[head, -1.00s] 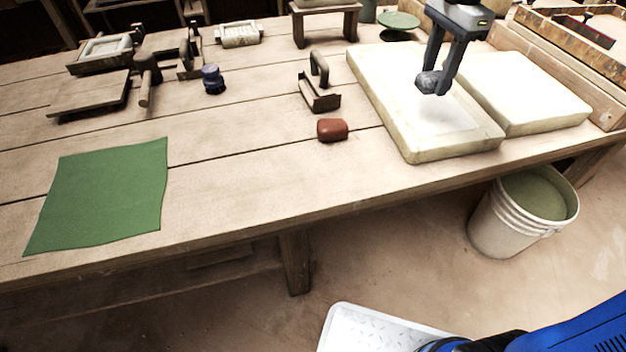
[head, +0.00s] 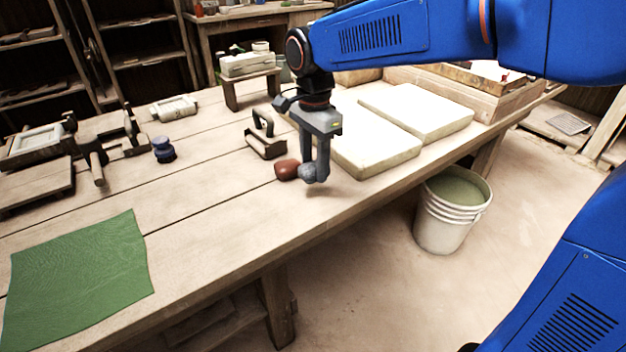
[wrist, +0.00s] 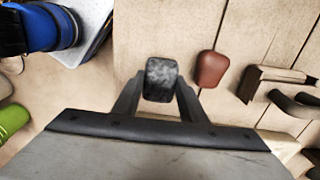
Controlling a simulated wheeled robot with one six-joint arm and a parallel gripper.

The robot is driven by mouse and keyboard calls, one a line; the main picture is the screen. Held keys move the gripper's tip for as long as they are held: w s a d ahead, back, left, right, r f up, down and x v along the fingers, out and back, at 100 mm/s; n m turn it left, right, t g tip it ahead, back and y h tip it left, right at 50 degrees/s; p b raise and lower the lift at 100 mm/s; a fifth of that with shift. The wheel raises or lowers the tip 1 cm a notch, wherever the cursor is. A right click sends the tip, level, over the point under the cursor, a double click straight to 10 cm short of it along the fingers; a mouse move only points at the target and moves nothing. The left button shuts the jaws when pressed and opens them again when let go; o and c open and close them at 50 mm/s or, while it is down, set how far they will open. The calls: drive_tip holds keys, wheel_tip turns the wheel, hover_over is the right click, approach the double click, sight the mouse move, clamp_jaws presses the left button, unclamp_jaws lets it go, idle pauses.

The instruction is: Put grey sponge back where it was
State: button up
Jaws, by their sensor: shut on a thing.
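The grey sponge (wrist: 160,79) is a small mottled grey block. My gripper (head: 315,173) is shut on it, and the sponge also shows between the fingertips in the head view (head: 308,173). My gripper points down over the front part of the wooden table. In the head view the sponge overlaps the right end of a red-brown block (head: 286,170). In the wrist view the red-brown block (wrist: 211,69) lies to the right of the sponge, with a gap between them. I cannot tell whether the sponge touches the table.
White slabs (head: 375,150) lie right of my gripper. A handled tool (head: 265,140) stands behind the red-brown block. A green cloth (head: 80,275) lies at the left. A bucket (head: 440,235) stands on the floor off the front edge. The table between cloth and gripper is clear.

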sight(314, 178)
drive_tip(key=shift+f, duration=2.1)
drive_tip(key=o, duration=1)
drive_tip(key=shift+f, duration=0.1)
